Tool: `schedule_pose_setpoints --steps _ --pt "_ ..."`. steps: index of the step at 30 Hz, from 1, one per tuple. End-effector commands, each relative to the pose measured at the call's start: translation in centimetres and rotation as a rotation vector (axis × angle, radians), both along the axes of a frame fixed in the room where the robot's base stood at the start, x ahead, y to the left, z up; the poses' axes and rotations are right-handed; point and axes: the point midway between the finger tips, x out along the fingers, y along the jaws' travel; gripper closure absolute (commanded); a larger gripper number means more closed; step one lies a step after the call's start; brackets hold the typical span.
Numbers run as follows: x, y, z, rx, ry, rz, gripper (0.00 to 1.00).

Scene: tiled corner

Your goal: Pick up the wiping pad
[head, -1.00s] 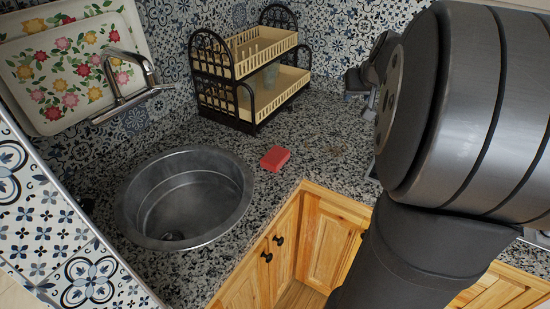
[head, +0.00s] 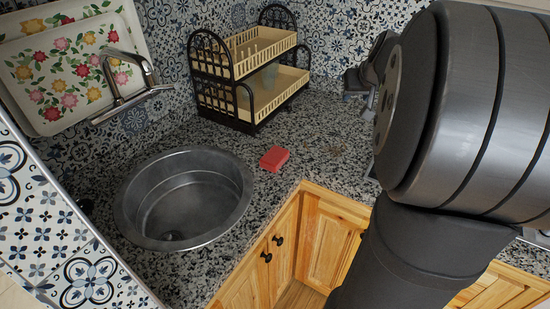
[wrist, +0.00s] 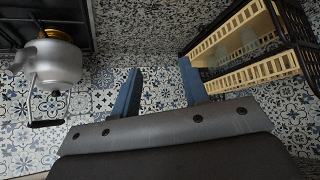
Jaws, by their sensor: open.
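The wiping pad (head: 274,158) is a small red block lying flat on the speckled granite counter, just right of the round metal sink in the head view. It does not show in the wrist view. My gripper (wrist: 157,78) shows in the wrist view as two blue fingers standing well apart with nothing between them. It is apart from the pad.
The round sink (head: 184,199) lies left of the pad. A two-tier dish rack (head: 240,68) stands behind it against the tiled wall. A faucet (head: 126,88) and floral trays (head: 75,62) are at the left. The wrist view shows a metal kettle (wrist: 52,66).

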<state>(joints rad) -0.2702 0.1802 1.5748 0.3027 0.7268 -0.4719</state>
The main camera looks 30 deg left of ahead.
Motion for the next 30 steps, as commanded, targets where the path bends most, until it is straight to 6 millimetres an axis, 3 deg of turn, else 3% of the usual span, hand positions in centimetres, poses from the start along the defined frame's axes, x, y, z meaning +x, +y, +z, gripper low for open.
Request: schedule_pose_setpoints --steps 8,17,25,28,30 --pt "0.0 0.0 0.0 0.0 0.0 0.0 0.57" --pt "0.0 0.0 0.0 0.0 0.0 0.0 0.0" --pt "0.0 0.7 -0.2 -0.014 0.01 0.025 0.0" --pt "-0.2 3.3 -1.0 -0.074 0.049 0.124 0.0" --pt "-0.7 6.3 -1.8 -0.146 0.089 0.242 0.0"
